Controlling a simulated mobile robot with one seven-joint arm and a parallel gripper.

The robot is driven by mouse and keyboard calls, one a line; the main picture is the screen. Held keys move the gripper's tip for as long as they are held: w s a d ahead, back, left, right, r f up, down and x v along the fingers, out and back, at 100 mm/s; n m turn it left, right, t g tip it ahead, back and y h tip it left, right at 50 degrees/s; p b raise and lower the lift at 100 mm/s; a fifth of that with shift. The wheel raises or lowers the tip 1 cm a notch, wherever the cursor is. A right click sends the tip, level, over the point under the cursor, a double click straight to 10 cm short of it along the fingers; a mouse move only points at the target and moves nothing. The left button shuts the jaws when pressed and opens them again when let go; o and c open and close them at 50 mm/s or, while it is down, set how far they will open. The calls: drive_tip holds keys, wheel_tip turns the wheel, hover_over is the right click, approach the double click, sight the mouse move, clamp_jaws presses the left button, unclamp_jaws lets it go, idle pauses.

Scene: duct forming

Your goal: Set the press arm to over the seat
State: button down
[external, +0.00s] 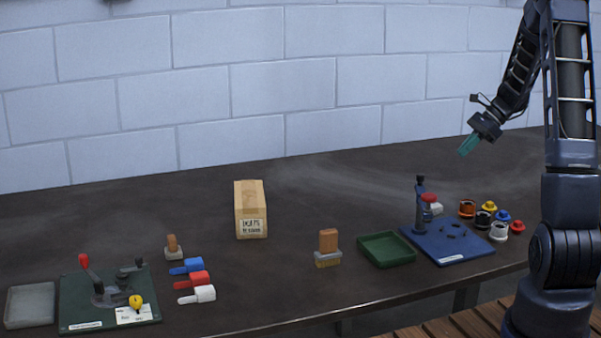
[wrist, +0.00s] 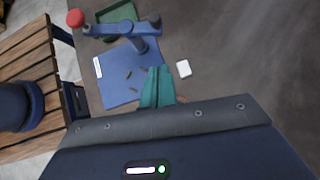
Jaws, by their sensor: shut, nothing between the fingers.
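A blue press stands on a blue base plate (external: 462,246) at the right of the table. Its upright post (external: 420,205) carries a press arm with a red knob (external: 428,198). In the wrist view the blue press arm (wrist: 112,29) lies across the top of the post, its red knob (wrist: 75,18) at the left, out past the plate's edge. Small dark parts (wrist: 132,74) show on the plate; I cannot tell which is the seat. My gripper (external: 464,149) is shut and empty, high above and behind the press; its teal fingers (wrist: 158,72) also show in the wrist view.
A green tray (external: 387,263) stands left of the press. Several coloured round parts (external: 488,208) stand to its right. A white block (wrist: 183,68) lies beside the plate. A cardboard box (external: 250,210), a brush-like block (external: 328,245) and a green board (external: 70,315) stand further left.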

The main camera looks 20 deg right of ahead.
drive_tip(key=w+a+f, duration=0.1)
drive_tip(key=a+f, duration=0.5)
drive_tip(key=a, duration=0.3)
drive_tip(key=shift+w+a, duration=0.2)
drive_tip(key=shift+w, duration=0.05)
drive_tip(key=shift+w, duration=0.1)
drive_tip(key=a+n+g+h, duration=0.7)
drive_tip(key=a+n+g, duration=0.3)
drive_tip(key=n, duration=0.8)
drive_tip(key=shift+w+a+h, duration=0.3)
drive_tip(key=shift+w+a, duration=0.15)
drive_tip(key=shift+a, duration=0.8)
drive_tip(key=shift+n, duration=0.3)
